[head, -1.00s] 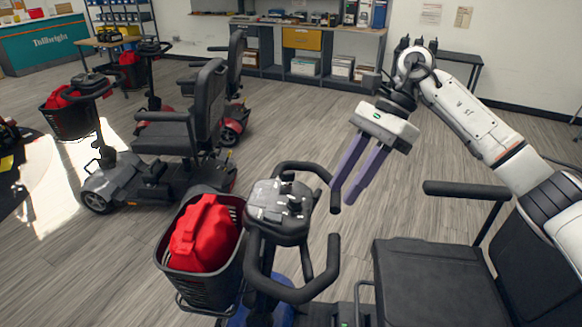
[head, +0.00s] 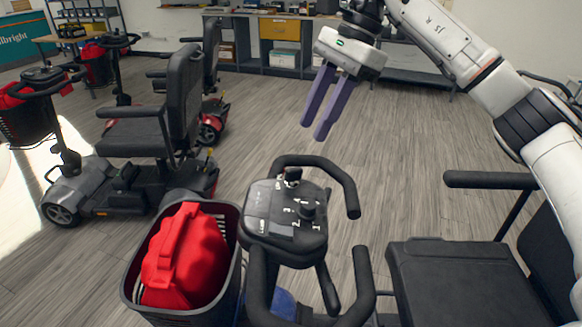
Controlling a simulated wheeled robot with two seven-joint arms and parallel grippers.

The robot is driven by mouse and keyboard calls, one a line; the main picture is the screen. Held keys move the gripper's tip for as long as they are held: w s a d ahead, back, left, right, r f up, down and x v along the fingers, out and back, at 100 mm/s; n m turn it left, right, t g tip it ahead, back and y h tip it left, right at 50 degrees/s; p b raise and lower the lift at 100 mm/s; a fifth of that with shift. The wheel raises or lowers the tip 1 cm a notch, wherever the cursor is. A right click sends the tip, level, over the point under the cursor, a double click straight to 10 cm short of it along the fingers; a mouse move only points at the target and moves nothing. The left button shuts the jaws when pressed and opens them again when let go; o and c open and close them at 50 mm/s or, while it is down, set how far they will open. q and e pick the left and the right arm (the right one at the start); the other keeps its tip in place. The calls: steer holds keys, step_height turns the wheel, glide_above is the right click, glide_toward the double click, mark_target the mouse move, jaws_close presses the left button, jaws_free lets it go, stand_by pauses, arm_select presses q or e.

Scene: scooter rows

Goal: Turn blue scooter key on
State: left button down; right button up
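The blue scooter stands right in front of me; a bit of its blue body (head: 284,303) shows below the tiller. Its black console (head: 262,212) faces up, with a round dial (head: 307,210) among printed numbers. A small upright part, seemingly the key (head: 292,176), stands at the console's far edge; how it is turned is too small to tell. My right gripper (head: 314,130) hangs above and beyond the console, apart from it. Its two purple fingers are spread with nothing between them. My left gripper is out of view.
Black handlebars (head: 338,180) loop around the console. A black basket (head: 232,270) with a red bag (head: 188,255) hangs at left. The scooter's seat (head: 455,280) and armrest (head: 490,180) are at right. A grey scooter (head: 105,185) stands further left.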

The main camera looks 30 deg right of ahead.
mark_target(295, 169)
steer(key=x, duration=0.9)
steer(key=shift+s+a+f+b, duration=0.15)
steer(key=shift+a+f+b, duration=0.05)
steer(key=shift+f+b, duration=0.1)
jaws_close()
